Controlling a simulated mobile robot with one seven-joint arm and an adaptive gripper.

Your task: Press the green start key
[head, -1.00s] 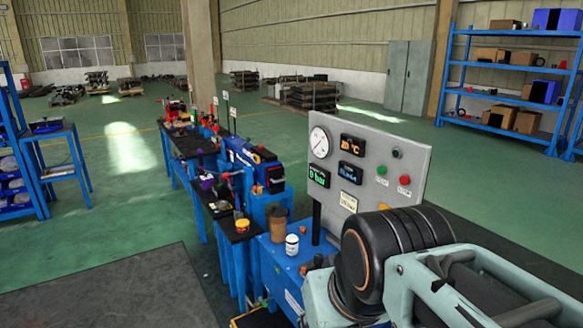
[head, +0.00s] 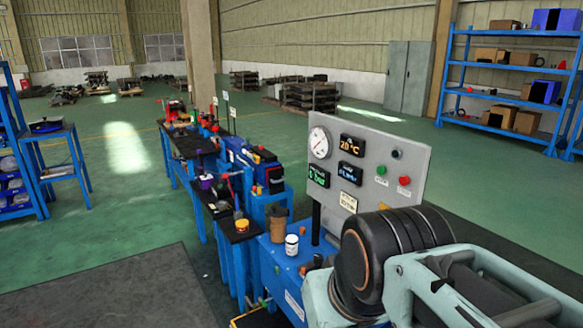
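The green start key (head: 382,170) is a small round button on the right part of a grey upright control panel (head: 411,153). A red button (head: 404,181) sits to its right and slightly lower. A dark round knob (head: 397,154) is above them. The panel also carries a dial gauge (head: 319,143) and small lit displays at its left. My arm fills the lower right and covers the panel's lower right edge. My gripper's fingers do not show in the head view, so their place relative to the green key is hidden.
More blue work tables with tools run away to the back left. Blue shelves (head: 500,68) stand at the back right.

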